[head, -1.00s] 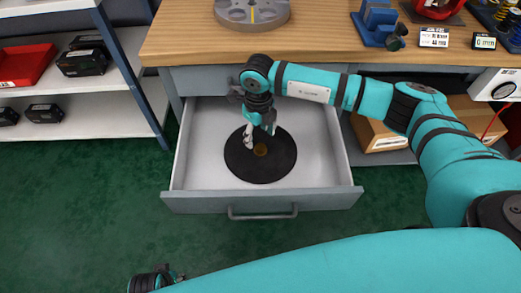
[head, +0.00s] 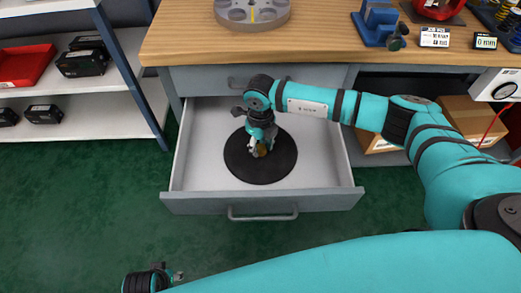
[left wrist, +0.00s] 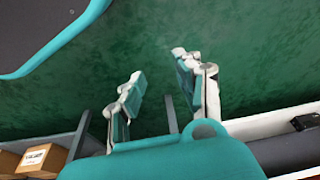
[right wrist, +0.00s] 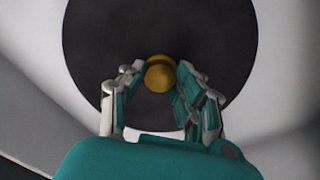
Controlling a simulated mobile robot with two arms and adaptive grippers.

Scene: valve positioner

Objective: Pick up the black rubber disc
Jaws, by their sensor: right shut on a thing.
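The black rubber disc (head: 283,162) lies flat in the open drawer (head: 310,178). A small brass knob (right wrist: 160,74) stands at its middle. My right gripper (head: 258,150) points down over the disc's middle, and its fingers are shut on the brass knob. In the right wrist view the fingertips (right wrist: 160,80) sit on both sides of the knob, with the dark disc (right wrist: 110,45) around it. My left gripper (left wrist: 160,85) has its fingers spread apart and empty over the green floor. In the head view it shows at the bottom left (head: 175,276).
The wooden bench top (head: 320,40) is above the drawer, with a round grey fixture (head: 252,12) and a blue device (head: 378,22). Shelves with a red bin (head: 25,65) stand at left. Cardboard boxes (head: 470,118) are at right. The green floor (head: 80,210) is clear.

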